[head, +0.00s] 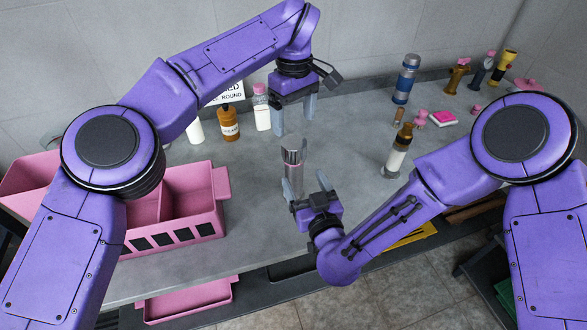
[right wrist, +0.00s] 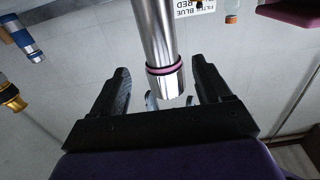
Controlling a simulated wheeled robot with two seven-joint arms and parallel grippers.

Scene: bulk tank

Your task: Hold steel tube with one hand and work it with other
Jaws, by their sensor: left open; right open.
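The steel tube (head: 292,162) is a shiny cylinder standing upright at the middle of the grey bench. In the right wrist view the tube (right wrist: 158,35) shows a pink ring near its end. My left gripper (head: 294,116) is open and empty, pointing down above the tube with a gap between them. My right gripper (head: 305,183) is open beside the tube, on its near right side. In the right wrist view the tube's end lies between the spread fingers (right wrist: 158,75), with gaps on both sides. The tube's lower part is partly hidden by my right gripper.
A pink divided bin (head: 190,225) stands at the left. A brown bottle (head: 229,124) and a white bottle (head: 262,110) stand at the back. A blue flask (head: 405,80) and a brown-topped bottle (head: 398,150) stand right of the tube. The bench around the tube is clear.

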